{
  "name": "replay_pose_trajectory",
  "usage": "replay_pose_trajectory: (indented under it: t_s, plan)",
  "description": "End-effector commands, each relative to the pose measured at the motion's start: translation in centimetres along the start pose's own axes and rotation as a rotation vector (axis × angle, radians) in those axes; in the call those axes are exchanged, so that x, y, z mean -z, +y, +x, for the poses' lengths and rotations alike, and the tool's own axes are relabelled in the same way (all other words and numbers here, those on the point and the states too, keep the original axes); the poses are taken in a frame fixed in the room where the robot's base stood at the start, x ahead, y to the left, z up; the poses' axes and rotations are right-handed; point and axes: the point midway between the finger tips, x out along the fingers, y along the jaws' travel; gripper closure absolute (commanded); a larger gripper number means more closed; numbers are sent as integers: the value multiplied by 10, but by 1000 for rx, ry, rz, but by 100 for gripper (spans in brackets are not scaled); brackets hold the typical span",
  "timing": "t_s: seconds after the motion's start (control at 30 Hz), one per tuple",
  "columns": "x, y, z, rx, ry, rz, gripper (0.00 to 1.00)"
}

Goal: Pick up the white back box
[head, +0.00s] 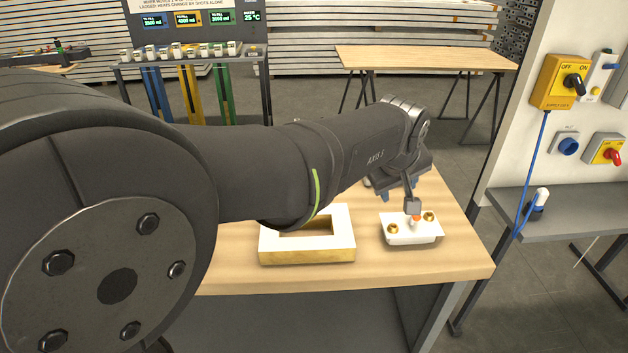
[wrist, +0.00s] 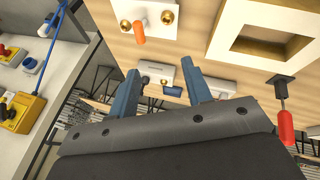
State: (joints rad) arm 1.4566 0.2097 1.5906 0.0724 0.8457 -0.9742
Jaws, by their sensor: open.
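A white box (head: 409,231) with two brass knobs and an orange-tipped peg sits on the wooden table, right of the frame. It also shows at the top of the wrist view (wrist: 165,6). Pale boxy pieces (wrist: 155,79) with a blue part lie farther back on the table, beyond the fingertips in the wrist view. In the head view a pale edge (head: 377,187) shows beside my gripper, mostly hidden by it. I cannot tell which is the back box. My gripper (head: 405,192) is above the table, behind the knobbed box. Its blue fingers (wrist: 160,67) are apart and nothing is held.
A white-topped frame (head: 340,250) with a square opening stands left of the knobbed box. A red-handled tool (wrist: 285,122) shows in the wrist view. The table's (head: 455,260) front right corner is clear. A panel with switches (head: 565,82) stands to the right.

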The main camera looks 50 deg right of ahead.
Motion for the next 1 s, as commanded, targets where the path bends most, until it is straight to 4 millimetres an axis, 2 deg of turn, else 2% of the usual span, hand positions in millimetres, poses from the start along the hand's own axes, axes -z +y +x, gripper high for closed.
replay_pose_trajectory:
  t_s: [0.03, 0.1, 0.3, 0.47, 0.83, 1.0]
  plan:
    - [0, 15, 7, 19, -7, 61, 55]
    - [1, 30, 12, 42, -11, 135, 55]
    - [2, 51, 21, 78, -19, 241, 55]
    - [1, 50, 40, 85, -22, 248, 55]
    - [0, 44, 119, 83, -21, 246, 55]
    - [1, 43, 138, 81, -19, 245, 55]
